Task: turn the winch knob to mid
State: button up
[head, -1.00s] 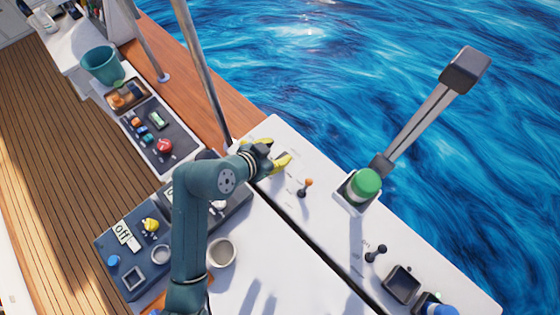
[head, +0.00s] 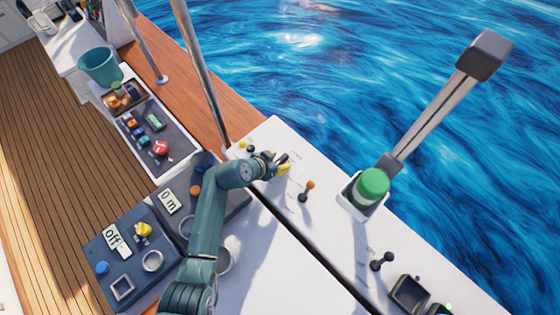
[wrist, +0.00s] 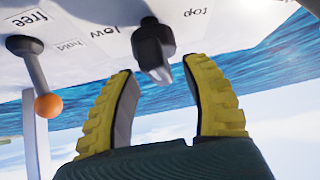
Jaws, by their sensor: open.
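My gripper (head: 283,168) is over the white panel, its yellow fingers apart. In the wrist view the gripper (wrist: 163,75) is open, and a dark knob (wrist: 150,42) lies just beyond the fingertips, roughly between them. The knob has a grey tapered end that points down in that picture, between the fingers. Upside-down labels "low" (wrist: 104,32) and "top" (wrist: 195,12) are on the panel either side of it; no "mid" label is readable. In the head view my gripper mostly hides the knob. I see no clear contact.
An orange-tipped lever (head: 306,191) stands close beside my gripper, with "free" (wrist: 25,18) and "hold" labels. A metal pole (head: 200,70) rises behind.

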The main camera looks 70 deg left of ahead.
jog(key=shift+w+a+f, duration=0.2)
jog(key=shift+w+f, duration=0.2)
grip_shut()
jog(key=shift+s, duration=0.1)
jog(key=shift+f+m+b, duration=0.25)
jog(key=shift+m+b, duration=0.05)
jog(key=shift+b, duration=0.5)
jog(key=shift+r+h, duration=0.2)
jog(key=shift+h, duration=0.1)
grip_release()
jog(key=shift+r, duration=0.1)
jog(key=v, duration=1.1)
jog(key=shift+s+r, duration=0.2)
jog(key=shift+s, duration=0.15)
